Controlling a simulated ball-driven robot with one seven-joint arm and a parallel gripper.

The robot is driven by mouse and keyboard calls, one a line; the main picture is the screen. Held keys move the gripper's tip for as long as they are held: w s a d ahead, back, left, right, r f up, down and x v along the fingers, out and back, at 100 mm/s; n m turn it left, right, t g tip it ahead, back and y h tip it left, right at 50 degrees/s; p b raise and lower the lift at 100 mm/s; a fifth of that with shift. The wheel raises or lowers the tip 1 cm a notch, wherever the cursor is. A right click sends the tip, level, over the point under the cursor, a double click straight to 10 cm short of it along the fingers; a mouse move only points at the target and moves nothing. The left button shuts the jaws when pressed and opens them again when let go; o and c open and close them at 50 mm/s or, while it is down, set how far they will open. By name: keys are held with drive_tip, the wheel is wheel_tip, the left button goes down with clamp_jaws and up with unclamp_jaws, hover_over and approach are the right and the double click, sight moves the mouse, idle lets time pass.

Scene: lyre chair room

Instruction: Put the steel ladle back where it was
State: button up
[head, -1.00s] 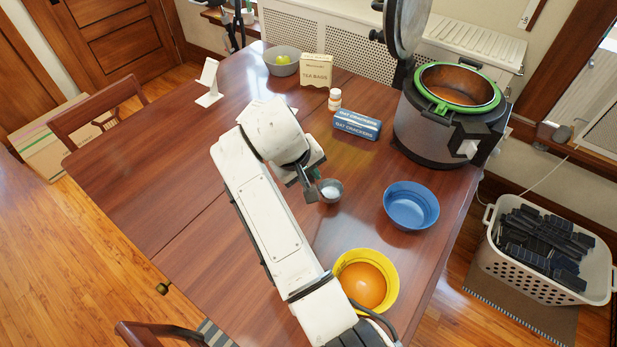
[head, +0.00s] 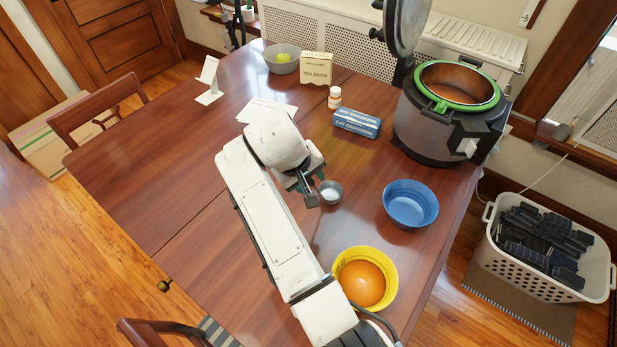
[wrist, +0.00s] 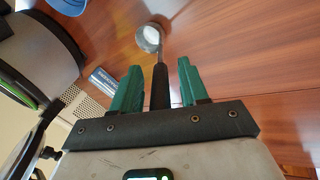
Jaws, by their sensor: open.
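The steel ladle's round bowl (head: 331,192) shows on the wooden table just right of my gripper (head: 310,194) in the head view; its inside looks pale. In the wrist view the ladle's bowl (wrist: 150,39) is ahead of my gripper (wrist: 159,68). Its handle runs back from the bowl, and its dark grip (wrist: 159,88) lies between the two green fingers. My gripper is open, with a gap on each side of the handle. My wrist hides most of the handle in the head view.
A blue bowl (head: 411,206) and a yellow bowl (head: 392,264) stand to the right and front. An oat crackers box (head: 357,123), a small bottle (head: 335,97) and a large open cooker (head: 425,135) are behind.

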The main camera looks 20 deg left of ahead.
drive_tip(key=shift+r, duration=0.15)
drive_tip(key=v, duration=1.2)
drive_tip(key=shift+b, duration=0.45)
drive_tip(key=s+d+f+m+g, duration=0.1)
drive_tip(key=s+d+f+m, duration=0.15)
drive_tip(key=d+f, duration=0.8)
drive_tip(key=s+d+f+m+g, duration=0.15)
drive_tip(key=s+d+f, duration=0.4)
drive_tip(key=d, duration=0.75)
drive_tip(key=s+d+f+m, duration=0.3)
drive_tip(key=s+d, duration=0.6)
drive_tip(key=s, duration=0.2)
drive_tip(key=s+d+f+m+y, duration=0.1)
drive_tip(key=s+d+f+m, duration=0.2)
drive_tip(key=s+d, duration=0.6)
drive_tip(key=s, duration=0.2)
drive_tip(key=shift+s+f+g+y, duration=0.3)
drive_tip(key=shift+s+f+g, duration=0.05)
drive_tip(key=shift+d, duration=0.1)
